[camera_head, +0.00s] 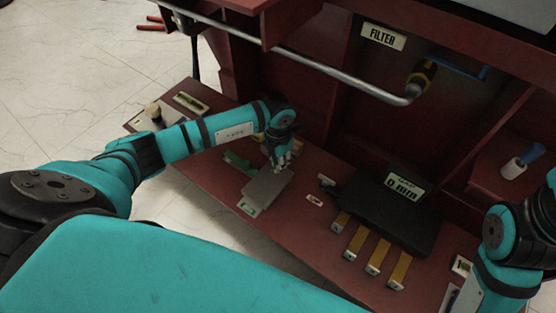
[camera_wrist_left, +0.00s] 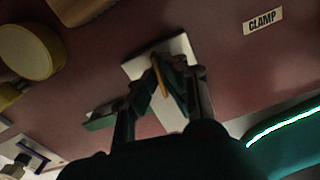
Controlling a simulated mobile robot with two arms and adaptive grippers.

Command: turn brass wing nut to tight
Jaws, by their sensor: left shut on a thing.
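The brass wing nut (camera_wrist_left: 160,75) shows in the left wrist view as a thin yellow piece between my left fingertips. It sits over a pale grey plate (camera_wrist_left: 180,46). My left gripper (camera_wrist_left: 161,80) is shut on the wing nut. In the head view my left gripper (camera_head: 281,161) points down at the upper edge of the grey plate (camera_head: 265,188) on the red bench. The wing nut is hidden by the fingers there. My right arm shows at the right edge, but its gripper is out of the picture.
A label reading CLAMP (camera_wrist_left: 262,20) lies beside the plate. A black box with a 0 mm display (camera_head: 390,212) and several brass strips (camera_head: 356,241) stand right of the plate. A metal rail (camera_head: 330,68) runs behind. A yellow-black handle (camera_head: 423,76) is near the FILTER sign (camera_head: 383,36).

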